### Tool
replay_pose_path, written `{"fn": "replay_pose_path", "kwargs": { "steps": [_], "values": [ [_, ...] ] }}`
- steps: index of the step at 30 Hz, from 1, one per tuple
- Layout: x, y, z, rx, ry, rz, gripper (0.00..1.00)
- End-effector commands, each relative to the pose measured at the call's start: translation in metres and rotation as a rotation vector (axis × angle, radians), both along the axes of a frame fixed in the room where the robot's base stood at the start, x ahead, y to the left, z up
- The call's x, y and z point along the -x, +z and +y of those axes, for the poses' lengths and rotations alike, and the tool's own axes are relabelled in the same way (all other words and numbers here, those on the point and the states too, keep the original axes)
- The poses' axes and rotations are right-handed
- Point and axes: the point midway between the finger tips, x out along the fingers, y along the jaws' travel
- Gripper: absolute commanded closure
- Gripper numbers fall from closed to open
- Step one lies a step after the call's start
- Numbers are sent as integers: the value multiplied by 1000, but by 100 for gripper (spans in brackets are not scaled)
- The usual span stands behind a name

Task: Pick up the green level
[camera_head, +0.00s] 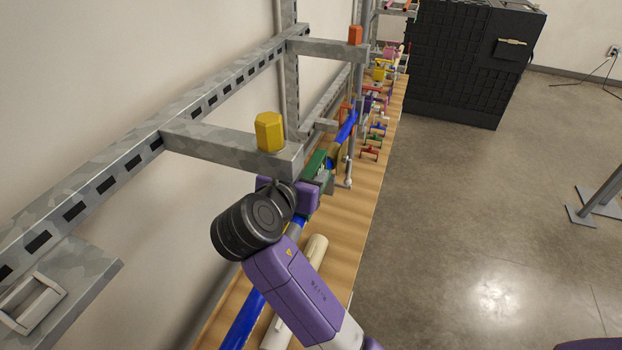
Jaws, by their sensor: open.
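A green object that looks like the level (314,165) is at the wooden shelf, just beyond my wrist and beside the blue pipe. Only part of it shows, because my arm and a grey bracket cover the rest. My gripper (327,181) is open at the end of the purple arm, very close to the green object. Its fingers are small and partly hidden here, so I cannot tell whether they touch the object or sit around it.
Grey metal arms on a slotted rail stick out over the shelf, one with a yellow hexagonal block (269,132). A blue pipe (243,318) and a cream pipe (309,258) lie below my arm. Clamps line the far shelf.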

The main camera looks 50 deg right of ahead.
Motion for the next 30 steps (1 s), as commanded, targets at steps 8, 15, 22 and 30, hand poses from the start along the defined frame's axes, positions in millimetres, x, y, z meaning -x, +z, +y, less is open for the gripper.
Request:
{"fn": "replay_pose_path", "kwargs": {
  "steps": [8,15,22,30],
  "values": [
    [0,0,0,0,0,0,78],
    [0,0,1,0,0,0,100],
    [0,1,0,1,0,0,100],
    [-4,12,-7,1,0,-1,100]
  ]
}}
